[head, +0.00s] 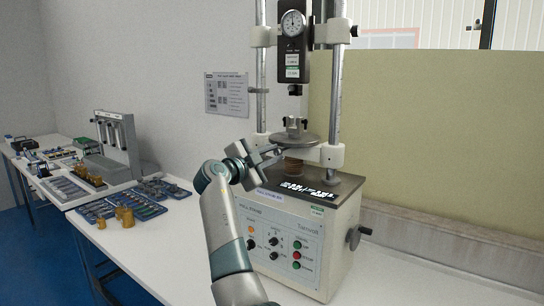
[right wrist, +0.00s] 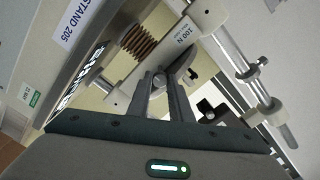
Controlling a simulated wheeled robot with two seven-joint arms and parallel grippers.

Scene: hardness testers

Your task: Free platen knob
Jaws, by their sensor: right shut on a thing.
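The test stand (head: 290,235) has a round grey platen (head: 294,141) held between two upright columns. My right gripper (head: 278,153) reaches in from the left, just under the platen's front left edge. In the right wrist view, the fingers (right wrist: 162,82) point up to the platen (right wrist: 182,63). They are shut on a small round metal piece (right wrist: 159,80), which looks like the platen knob. The fingers hide much of it, and the head view does not show it clearly. My left gripper is not in view.
A dial gauge (head: 293,23) sits above the platen. A brown threaded column (head: 291,166) stands below it, also seen in the right wrist view (right wrist: 138,41). A side crank (head: 357,236) sticks out at right. Trays (head: 140,198) and brass weights (head: 125,215) lie at left.

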